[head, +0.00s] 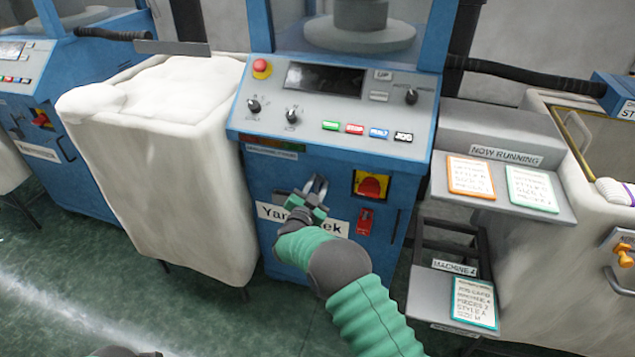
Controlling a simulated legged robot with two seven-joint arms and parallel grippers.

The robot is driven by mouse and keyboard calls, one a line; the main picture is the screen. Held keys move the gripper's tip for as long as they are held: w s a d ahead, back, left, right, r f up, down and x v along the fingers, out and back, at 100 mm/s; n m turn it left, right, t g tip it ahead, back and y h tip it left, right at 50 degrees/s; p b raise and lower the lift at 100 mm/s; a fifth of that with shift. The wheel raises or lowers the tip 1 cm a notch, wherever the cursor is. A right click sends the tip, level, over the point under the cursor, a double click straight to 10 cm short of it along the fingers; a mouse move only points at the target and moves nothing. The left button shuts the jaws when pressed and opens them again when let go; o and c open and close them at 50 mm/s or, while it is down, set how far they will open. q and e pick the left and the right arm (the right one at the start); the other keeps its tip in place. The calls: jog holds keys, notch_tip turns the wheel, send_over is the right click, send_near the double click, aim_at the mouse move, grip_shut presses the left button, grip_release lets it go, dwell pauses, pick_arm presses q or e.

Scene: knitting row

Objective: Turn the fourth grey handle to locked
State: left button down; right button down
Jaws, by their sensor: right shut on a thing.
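My right gripper (316,188) is at the front of the blue knitting machine (285,175), just above its white name label (273,212). Its fingers are shut on what looks like a grey handle at the panel. The fingers cover most of that handle, so its angle and any lock marking cannot be made out. My right arm comes up from the bottom and hides the middle of the label. My left gripper is not in view.
A red-and-yellow switch (370,186) and a small red part (365,221) sit right of my gripper. The control panel (330,110) juts out above. A white fabric bin (165,170) stands left.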

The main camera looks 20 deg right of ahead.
jog(key=shift+a+f, duration=0.1)
jog(key=shift+f, duration=0.2)
jog(key=c, duration=1.5)
grip_release()
jog(key=shift+o, duration=0.2)
jog(key=shift+w, duration=0.1)
jog(key=shift+r, duration=0.1)
jog(key=shift+s+a+r, duration=0.1)
jog(key=shift+s+a, duration=0.1)
jog(key=shift+s, duration=0.1)
jog(key=p+v, duration=0.3)
jog(key=v, duration=1.3)
jog(key=shift+f, duration=0.25)
